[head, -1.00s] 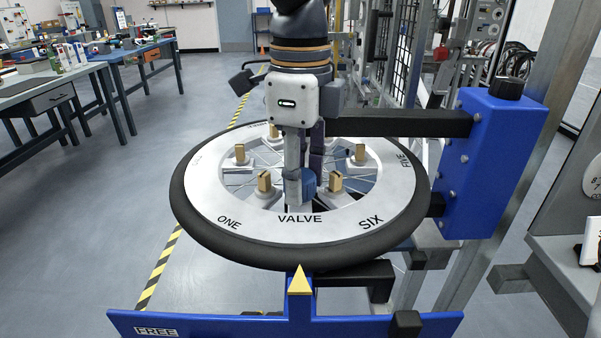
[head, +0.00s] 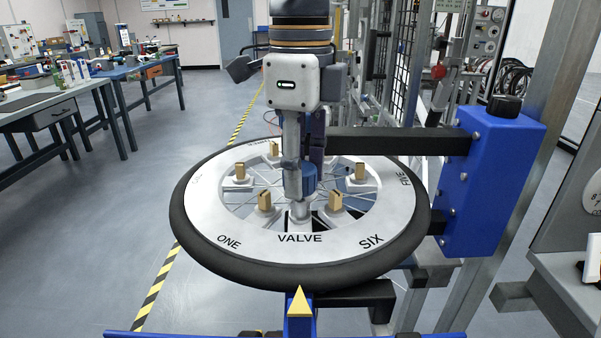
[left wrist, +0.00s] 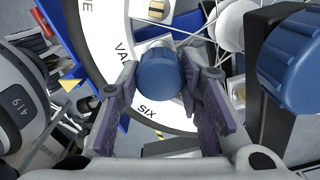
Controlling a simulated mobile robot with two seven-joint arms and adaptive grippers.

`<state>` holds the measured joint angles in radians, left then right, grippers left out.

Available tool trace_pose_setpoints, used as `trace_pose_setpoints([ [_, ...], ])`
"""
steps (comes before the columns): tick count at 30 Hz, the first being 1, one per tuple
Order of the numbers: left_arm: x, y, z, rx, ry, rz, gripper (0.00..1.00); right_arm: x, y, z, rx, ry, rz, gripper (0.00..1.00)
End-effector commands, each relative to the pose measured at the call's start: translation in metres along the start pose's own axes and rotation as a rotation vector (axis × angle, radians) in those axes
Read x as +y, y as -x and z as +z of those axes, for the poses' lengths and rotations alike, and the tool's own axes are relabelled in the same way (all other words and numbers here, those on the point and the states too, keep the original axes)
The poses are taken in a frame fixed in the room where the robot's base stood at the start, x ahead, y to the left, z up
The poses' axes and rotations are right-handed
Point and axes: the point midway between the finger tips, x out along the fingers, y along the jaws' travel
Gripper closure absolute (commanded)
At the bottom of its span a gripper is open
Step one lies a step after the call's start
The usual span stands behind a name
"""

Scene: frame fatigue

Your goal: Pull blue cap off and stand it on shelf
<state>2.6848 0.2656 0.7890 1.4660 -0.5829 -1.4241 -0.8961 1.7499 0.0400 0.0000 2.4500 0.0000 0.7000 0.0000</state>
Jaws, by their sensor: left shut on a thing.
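The blue cap (head: 309,179) is a short ribbed cylinder held above the wheel (head: 225,222), over the side marked VALVE. My left gripper (head: 304,182) points down and is shut on it, one finger on each side. A pale post (head: 300,210) shows below the cap; I cannot tell for sure if they still touch. The left wrist view shows the cap (left wrist: 160,73) between the two purple-padded fingers (left wrist: 163,88). My right gripper is not in view. I cannot tell which surface is the shelf.
A blue clamp block (head: 488,180) with black arms stands right of the wheel. Several brass-coloured blocks (head: 335,201) stand on the wheel. A yellow pointer (head: 300,301) is at its front. A grey ledge (head: 565,262) is at far right. Floor to the left is clear.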

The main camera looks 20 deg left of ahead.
Motion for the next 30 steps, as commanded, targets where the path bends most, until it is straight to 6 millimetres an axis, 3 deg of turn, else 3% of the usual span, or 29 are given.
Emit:
trace_pose_setpoints([
  [6,0.000,0.003,0.000,0.000,0.001,-0.001,1.00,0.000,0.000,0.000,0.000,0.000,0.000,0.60],
  [18,0.000,0.038,0.000,-0.001,0.000,-0.001,1.00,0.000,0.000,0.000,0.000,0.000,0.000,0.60],
  [30,0.000,0.040,0.000,0.000,0.000,0.000,1.00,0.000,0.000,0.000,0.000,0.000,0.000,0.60],
])
